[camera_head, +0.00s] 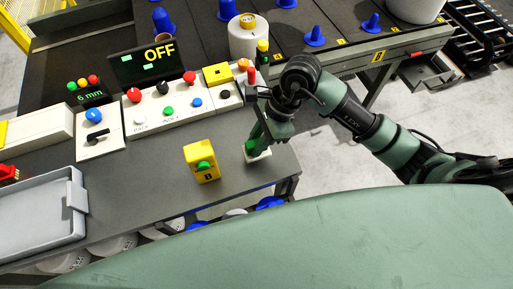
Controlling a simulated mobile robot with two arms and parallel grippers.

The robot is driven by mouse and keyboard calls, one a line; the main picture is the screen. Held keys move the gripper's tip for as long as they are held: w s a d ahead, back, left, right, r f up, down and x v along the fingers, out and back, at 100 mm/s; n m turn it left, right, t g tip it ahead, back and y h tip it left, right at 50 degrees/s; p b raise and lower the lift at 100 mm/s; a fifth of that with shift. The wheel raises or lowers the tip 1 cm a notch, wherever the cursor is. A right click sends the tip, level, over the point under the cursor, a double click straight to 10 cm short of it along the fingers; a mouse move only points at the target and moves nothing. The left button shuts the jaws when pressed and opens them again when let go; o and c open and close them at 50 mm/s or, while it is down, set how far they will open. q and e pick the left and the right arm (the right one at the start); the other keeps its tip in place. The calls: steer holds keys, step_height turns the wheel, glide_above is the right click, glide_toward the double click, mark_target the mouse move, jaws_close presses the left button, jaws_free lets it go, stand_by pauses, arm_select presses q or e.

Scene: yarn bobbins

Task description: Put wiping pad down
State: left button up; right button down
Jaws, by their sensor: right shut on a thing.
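The wiping pad (260,156) shows as a small white block with a green part on top, at the right end of the dark grey table (230,198). My right gripper (256,143) comes down over it from the right and is shut on it. The fingers hide part of the pad. The pad is at or very close to the table top; I cannot tell whether it touches. My left gripper is not in view.
A yellow box with a green button (202,162) stands left of the pad. Behind are a control panel (170,107) and an "OFF" display (147,62). A grey tray (38,214) lies at the left. A white bobbin (242,40) stands behind my gripper.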

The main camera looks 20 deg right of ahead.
step_height(320, 180, down, 4)
steer(key=shift+r, duration=0.15)
steer(key=shift+f, duration=0.2)
steer(key=c, duration=1.3)
jaws_free()
steer(key=shift+o, duration=0.2)
steer(key=shift+r, duration=0.15)
steer(key=v, duration=1.2)
steer(key=shift+b, duration=0.35)
